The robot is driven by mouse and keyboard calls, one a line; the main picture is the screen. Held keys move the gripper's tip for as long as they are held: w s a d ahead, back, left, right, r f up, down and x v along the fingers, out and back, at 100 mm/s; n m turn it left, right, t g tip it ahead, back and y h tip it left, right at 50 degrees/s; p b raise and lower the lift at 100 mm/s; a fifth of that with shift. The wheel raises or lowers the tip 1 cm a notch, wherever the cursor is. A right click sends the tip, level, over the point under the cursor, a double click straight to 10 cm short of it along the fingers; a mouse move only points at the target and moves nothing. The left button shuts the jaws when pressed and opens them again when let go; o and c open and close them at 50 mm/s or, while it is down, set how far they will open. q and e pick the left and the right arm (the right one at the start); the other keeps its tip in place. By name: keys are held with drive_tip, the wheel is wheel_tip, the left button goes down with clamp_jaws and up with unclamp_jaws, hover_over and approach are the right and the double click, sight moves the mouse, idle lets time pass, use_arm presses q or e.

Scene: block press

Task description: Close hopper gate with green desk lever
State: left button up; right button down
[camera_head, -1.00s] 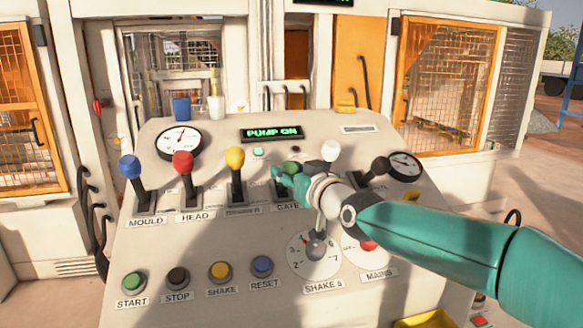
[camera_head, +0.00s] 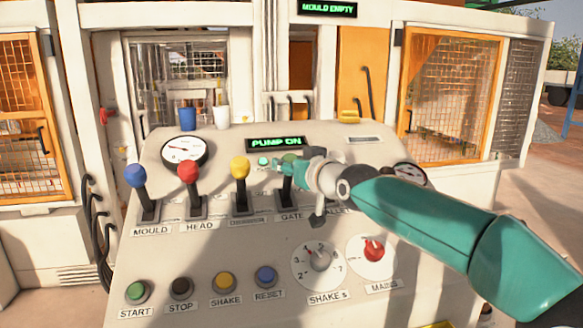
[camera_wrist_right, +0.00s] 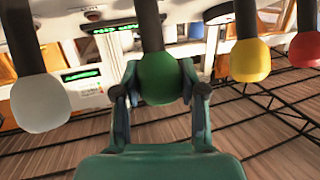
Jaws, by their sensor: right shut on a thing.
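The green lever's knob (camera_wrist_right: 160,78) shows large in the right wrist view, between the two fingers of my right gripper (camera_wrist_right: 160,95). My right gripper (camera_head: 284,165) is shut on this knob. In the head view the lever (camera_head: 288,187) stands above the GATE label (camera_head: 291,216), its knob mostly hidden behind the gripper. The hopper gate itself cannot be made out. My left gripper is not in view.
Yellow (camera_head: 240,168), red (camera_head: 188,172) and blue (camera_head: 136,176) levers stand left of the green one. A white knob (camera_wrist_right: 40,103) is close on its other side. The display (camera_head: 276,143) reads PUMP ON; the upper display (camera_head: 327,9) reads MOULD EMPTY. Push buttons line the desk's front.

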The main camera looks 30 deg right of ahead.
drive_tip(key=c, duration=0.6)
unclamp_jaws()
drive_tip(key=shift+r, duration=0.1)
drive_tip(key=shift+c, duration=0.2)
drive_tip(key=s+r, duration=0.1)
drive_tip(key=s, duration=1.1)
drive_tip(key=shift+a+r, duration=0.15)
drive_tip(key=shift+a, duration=0.2)
